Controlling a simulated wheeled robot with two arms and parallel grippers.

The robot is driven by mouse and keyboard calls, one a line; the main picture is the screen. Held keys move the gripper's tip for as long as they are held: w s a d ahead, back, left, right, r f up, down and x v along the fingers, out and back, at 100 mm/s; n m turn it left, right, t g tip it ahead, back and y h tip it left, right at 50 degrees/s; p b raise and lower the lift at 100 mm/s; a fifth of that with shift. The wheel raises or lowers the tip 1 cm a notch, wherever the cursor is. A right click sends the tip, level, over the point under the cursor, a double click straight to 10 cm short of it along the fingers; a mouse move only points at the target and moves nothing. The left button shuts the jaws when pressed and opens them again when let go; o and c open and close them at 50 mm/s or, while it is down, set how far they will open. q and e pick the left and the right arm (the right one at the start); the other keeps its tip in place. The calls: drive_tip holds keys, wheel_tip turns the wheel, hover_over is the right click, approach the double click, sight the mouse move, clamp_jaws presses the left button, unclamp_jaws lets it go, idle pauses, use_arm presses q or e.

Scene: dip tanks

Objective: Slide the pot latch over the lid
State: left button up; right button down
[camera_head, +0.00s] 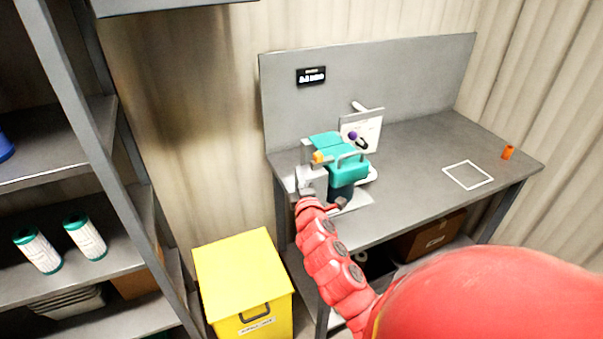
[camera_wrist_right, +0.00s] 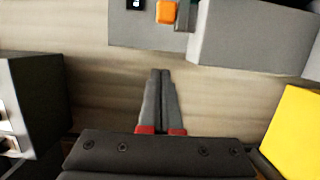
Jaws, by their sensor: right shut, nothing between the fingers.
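A dark blue pot (camera_head: 341,191) with a teal lid (camera_head: 347,168) stands near the left end of the grey bench. An orange knob (camera_head: 318,157), which looks like the latch handle, sits at the left of the lid. My right gripper (camera_head: 307,193) is just in front of and below this knob, partly hidden by my red arm. In the right wrist view my right gripper (camera_wrist_right: 161,72) is shut and empty. An orange block (camera_wrist_right: 166,12) lies beyond its fingertips, apart from them, on grey parts. My left gripper is not in view.
A yellow bin (camera_head: 241,277) stands left of the bench (camera_head: 425,138). A shelf rack (camera_head: 65,128) is at far left. A white card (camera_head: 360,128) stands behind the pot.

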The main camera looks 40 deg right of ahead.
drive_tip(key=d+b+v, duration=0.1)
drive_tip(key=v, duration=0.6)
drive_tip(key=shift+s+b, duration=0.25)
drive_tip(key=shift+b, duration=0.05)
drive_tip(key=shift+f, duration=0.15)
